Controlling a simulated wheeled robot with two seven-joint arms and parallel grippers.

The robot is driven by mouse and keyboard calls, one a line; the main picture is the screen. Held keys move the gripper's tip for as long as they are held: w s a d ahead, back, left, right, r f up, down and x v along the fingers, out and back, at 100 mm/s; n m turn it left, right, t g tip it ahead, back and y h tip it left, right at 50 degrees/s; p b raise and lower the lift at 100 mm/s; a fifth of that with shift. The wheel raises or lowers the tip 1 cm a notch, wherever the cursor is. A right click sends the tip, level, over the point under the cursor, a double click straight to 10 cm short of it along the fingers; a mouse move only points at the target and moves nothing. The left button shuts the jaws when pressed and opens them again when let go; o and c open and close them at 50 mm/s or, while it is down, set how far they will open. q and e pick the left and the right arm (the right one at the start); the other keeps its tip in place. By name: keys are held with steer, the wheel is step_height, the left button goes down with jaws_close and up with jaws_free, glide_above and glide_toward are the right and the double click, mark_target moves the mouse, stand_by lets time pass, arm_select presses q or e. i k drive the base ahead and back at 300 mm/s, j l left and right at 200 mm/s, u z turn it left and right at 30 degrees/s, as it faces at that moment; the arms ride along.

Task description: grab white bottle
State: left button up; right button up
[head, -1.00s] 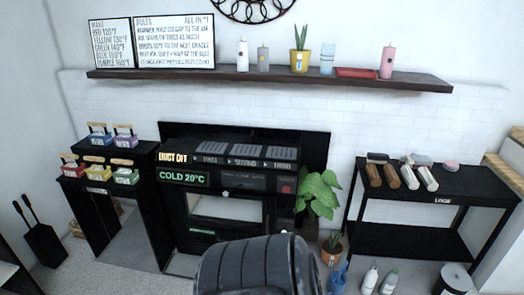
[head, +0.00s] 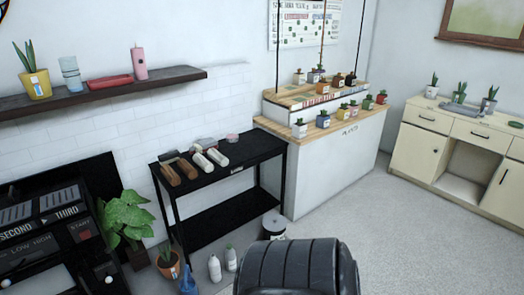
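A white bottle (head: 214,268) stands upright on the floor in the head view, left of the bottom middle, in front of the black side table. Neither of my grippers shows in the head view. A black ribbed part of my own body fills the bottom middle, to the right of the bottles.
A black side table (head: 222,171) stands behind the bottles, with a dark bin (head: 273,225) at its right. Potted plants (head: 126,218) stand left of the bottles. A white plant counter (head: 334,165) and cream cabinet (head: 421,152) are farther right. Grey floor (head: 400,235) between is clear.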

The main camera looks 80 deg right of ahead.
mark_target(214, 263)
steer(key=z, duration=2)
